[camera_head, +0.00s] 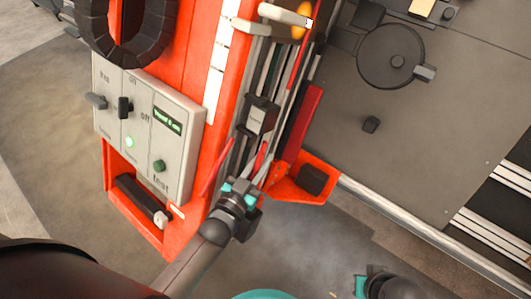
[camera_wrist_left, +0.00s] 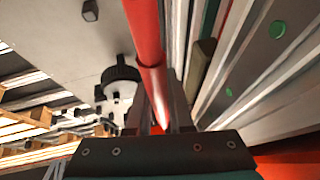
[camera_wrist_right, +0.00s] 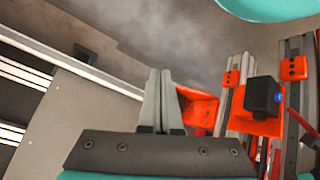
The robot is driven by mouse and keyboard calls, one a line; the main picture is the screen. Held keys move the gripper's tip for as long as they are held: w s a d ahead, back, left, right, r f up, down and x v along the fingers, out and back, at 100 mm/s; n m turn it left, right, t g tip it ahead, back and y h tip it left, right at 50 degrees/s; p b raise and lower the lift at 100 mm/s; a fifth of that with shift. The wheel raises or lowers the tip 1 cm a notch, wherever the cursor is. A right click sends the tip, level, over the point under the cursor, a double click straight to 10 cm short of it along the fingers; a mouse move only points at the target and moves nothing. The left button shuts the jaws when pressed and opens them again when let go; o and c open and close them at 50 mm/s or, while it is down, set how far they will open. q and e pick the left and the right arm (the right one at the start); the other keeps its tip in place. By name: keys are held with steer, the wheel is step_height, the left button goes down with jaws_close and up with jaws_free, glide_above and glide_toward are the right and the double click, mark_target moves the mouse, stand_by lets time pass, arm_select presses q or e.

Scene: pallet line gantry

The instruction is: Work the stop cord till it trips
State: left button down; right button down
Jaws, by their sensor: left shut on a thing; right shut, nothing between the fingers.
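The stop cord appears as a thick red line in the left wrist view (camera_wrist_left: 145,35), running from the top edge down between the fingers. My left gripper (camera_wrist_left: 157,112) is shut on it; in the head view this gripper (camera_head: 246,186) is beside the orange gantry post, with a short red piece of cord (camera_head: 264,155) showing just above it. The cord's ends are hidden. My right gripper (camera_wrist_right: 161,105) is shut and empty, apart from the cord; its wrist (camera_head: 375,285) shows at the bottom of the head view.
A grey control panel (camera_head: 148,135) on the orange post (camera_head: 205,45) has a lit green lamp (camera_head: 129,142) and a small green display (camera_head: 168,120). An orange bracket (camera_head: 300,182) juts out right of the left gripper. Open grey floor lies below the bracket.

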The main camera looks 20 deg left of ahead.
arm_select(q)
steer(key=shift+s, duration=0.15)
arm_select(e)
steer(key=shift+f, duration=0.35)
arm_select(q)
steer(key=shift+a, duration=0.1)
steer(key=c, duration=0.8)
jaws_free()
steer(key=shift+r, duration=0.1)
arm_select(e)
steer(key=shift+s, duration=0.1)
arm_select(q)
steer(key=shift+s, duration=0.15)
arm_select(e)
steer(key=shift+r, duration=0.1)
